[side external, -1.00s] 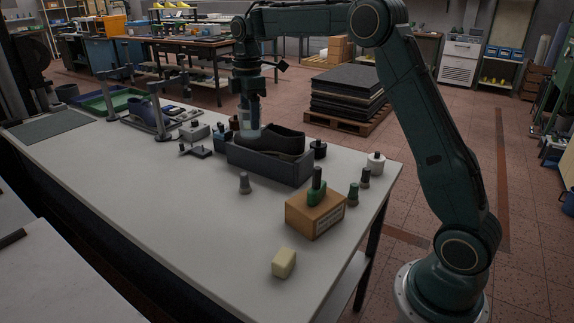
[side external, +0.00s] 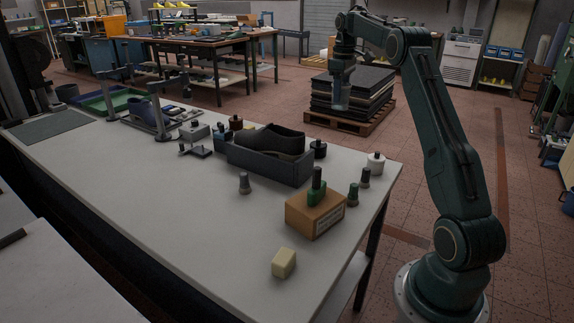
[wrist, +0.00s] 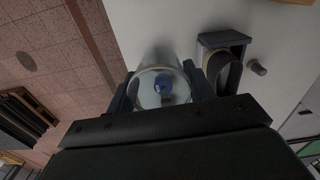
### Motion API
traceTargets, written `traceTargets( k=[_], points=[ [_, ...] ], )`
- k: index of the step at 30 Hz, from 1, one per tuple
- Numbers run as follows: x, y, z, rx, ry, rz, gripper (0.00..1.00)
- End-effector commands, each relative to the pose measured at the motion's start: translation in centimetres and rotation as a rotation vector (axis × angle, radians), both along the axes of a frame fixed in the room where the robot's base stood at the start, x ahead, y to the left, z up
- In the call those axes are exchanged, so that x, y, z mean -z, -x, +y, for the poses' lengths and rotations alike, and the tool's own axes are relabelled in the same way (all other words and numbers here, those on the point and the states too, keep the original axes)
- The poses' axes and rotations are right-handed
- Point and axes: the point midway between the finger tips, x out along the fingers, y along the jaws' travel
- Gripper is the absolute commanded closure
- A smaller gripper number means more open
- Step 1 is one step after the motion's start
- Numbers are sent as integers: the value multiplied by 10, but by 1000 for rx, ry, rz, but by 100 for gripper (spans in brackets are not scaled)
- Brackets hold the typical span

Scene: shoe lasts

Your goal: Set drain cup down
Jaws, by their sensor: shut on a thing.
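The drain cup (side external: 337,99) is a pale, see-through cup held under my gripper (side external: 340,86). In the side view it hangs in the air to the right of and beyond the grey box, in front of the dark stack on the pallet. In the wrist view the round clear cup (wrist: 148,97) sits between the two dark fingers of my gripper (wrist: 160,92), which are shut on it. A dark blue round spot shows within the cup's outline; I cannot tell whether it is inside or seen through it.
A dark shoe (side external: 278,142) lies in a grey open box (side external: 268,168) on the white bench (side external: 190,220). A brown block (side external: 314,219) with a green-based peg, several small posts and a cream block (side external: 284,262) stand nearby. The bench's front middle is clear.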

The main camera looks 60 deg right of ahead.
Motion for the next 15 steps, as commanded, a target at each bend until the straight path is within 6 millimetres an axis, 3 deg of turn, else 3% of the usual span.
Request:
traceTargets(
  k=[5, 15],
  points=[
    [1, 12, -16, 54, 1, 1, 69],
    [7, 13, -17, 60, -1, 0, 69]
  ],
)
